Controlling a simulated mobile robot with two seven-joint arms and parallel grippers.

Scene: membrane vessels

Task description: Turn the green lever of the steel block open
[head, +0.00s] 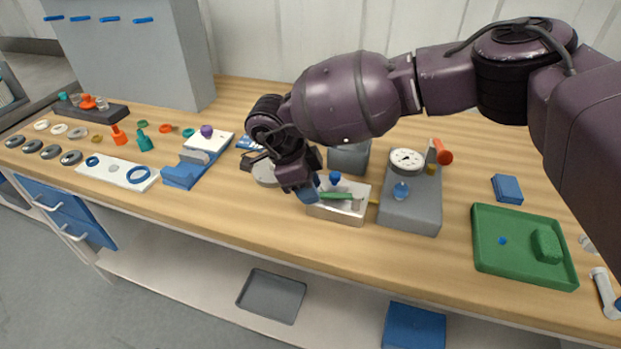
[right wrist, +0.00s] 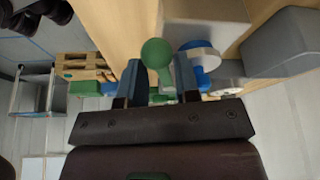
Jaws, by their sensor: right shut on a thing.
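The steel block (head: 337,212) stands near the front of the wooden bench, with a green lever (head: 337,196) lying along its top and a blue knob (head: 335,178) behind the lever. My right gripper (head: 309,192) reaches down at the block's left end, at the lever's end. In the right wrist view, the lever's rounded green end (right wrist: 157,54) shows between my two fingers, and the blue knob (right wrist: 204,56) is just right of them. My right gripper is shut on the green lever. The exact finger contact is partly hidden. My left gripper is not in view.
A grey block with a dial gauge (head: 407,161) stands close right of the steel block. A green tray (head: 482,263) lies further right. A blue-and-white fixture (head: 184,174) and several rings and small parts lie left. The bench's front edge is close.

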